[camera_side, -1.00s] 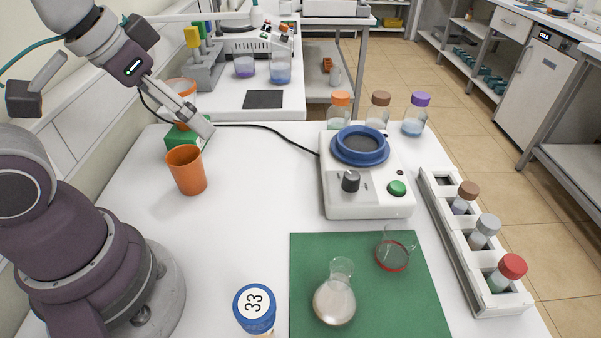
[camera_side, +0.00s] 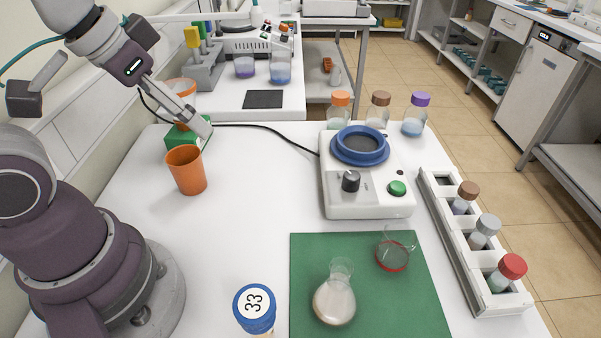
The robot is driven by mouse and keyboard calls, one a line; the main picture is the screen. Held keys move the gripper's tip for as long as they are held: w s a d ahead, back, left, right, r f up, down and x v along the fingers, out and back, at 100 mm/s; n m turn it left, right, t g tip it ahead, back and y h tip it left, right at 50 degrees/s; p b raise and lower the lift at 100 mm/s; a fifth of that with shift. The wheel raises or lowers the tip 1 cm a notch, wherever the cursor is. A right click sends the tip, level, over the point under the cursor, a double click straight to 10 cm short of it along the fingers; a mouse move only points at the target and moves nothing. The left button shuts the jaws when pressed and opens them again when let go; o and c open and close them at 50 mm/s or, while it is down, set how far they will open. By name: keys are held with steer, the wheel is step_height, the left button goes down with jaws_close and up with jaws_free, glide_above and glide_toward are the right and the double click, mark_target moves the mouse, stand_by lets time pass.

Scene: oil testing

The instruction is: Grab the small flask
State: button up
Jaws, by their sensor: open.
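A small glass flask (camera_side: 335,300) with a pale, cloudy content stands upright on the green mat (camera_side: 309,251), near the front of the table. A clear glass beaker (camera_side: 393,252) with a red ring at its base is on the same mat, behind and to the right of the flask. My gripper (camera_side: 203,128) is far from the flask, at the back left, above and behind the orange cup (camera_side: 187,172) and close to a green box (camera_side: 180,140). It is open, and I see nothing held in it.
A white device (camera_side: 365,198) with a blue ring top stands behind the mat, its black cable running left. A white rack (camera_side: 455,243) of capped vials lies at right. A blue-capped bottle (camera_side: 255,305) labelled 33 stands left of the mat. The table's middle left is clear.

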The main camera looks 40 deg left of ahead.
steer(key=n+g+h, duration=0.4)
steer(key=n+g, duration=0.2)
steer(key=n, duration=1.2)
glide_toward(346, 287)
steer(key=x, duration=1)
steer(key=shift+w+a+f, duration=0.2)
steer(key=shift+w+f, duration=0.05)
steer(key=shift+f, duration=0.05)
jaws_close()
